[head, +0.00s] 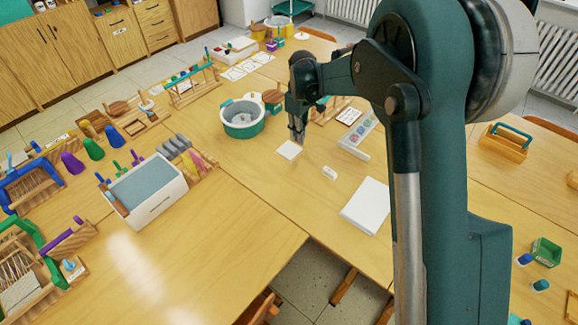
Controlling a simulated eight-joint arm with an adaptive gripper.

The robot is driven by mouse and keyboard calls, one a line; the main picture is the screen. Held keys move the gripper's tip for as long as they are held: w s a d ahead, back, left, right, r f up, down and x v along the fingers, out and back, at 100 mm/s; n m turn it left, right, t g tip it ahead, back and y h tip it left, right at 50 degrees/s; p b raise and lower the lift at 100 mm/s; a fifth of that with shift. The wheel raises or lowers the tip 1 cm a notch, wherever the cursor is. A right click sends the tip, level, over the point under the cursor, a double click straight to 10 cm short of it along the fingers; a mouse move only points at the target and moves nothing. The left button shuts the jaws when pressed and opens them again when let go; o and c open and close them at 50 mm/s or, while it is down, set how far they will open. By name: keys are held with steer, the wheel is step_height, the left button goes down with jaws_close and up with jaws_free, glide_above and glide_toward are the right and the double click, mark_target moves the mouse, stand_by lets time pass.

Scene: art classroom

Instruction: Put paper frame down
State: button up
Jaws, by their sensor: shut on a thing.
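My gripper (297,138) points down over the table behind the middle. It is shut on a small, flat white square, which I take to be the paper frame (288,150). The square lies flat just below and to the left of the fingertips, at or very near the tabletop. I cannot tell whether it touches the table. The fingers cover its right edge.
A green-rimmed round tub (243,118) stands left of my gripper. A white box (357,140) is to the right, with a small white block (330,172) and a white paper stack (366,205) in front. A grey-topped box (146,190) stands left. The front tabletop (235,240) is clear.

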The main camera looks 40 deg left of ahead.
mark_target(296, 146)
steer(key=shift+s+a, duration=0.45)
steer(key=shift+a, duration=0.05)
steer(key=shift+f, duration=0.15)
steer(key=shift+f+b, duration=0.5)
steer(key=shift+f, duration=2.5)
steer(key=shift+f+b, duration=0.35)
steer(key=shift+f, duration=1.5)
steer(key=shift+f, duration=0.1)
steer(key=o, duration=0.8)
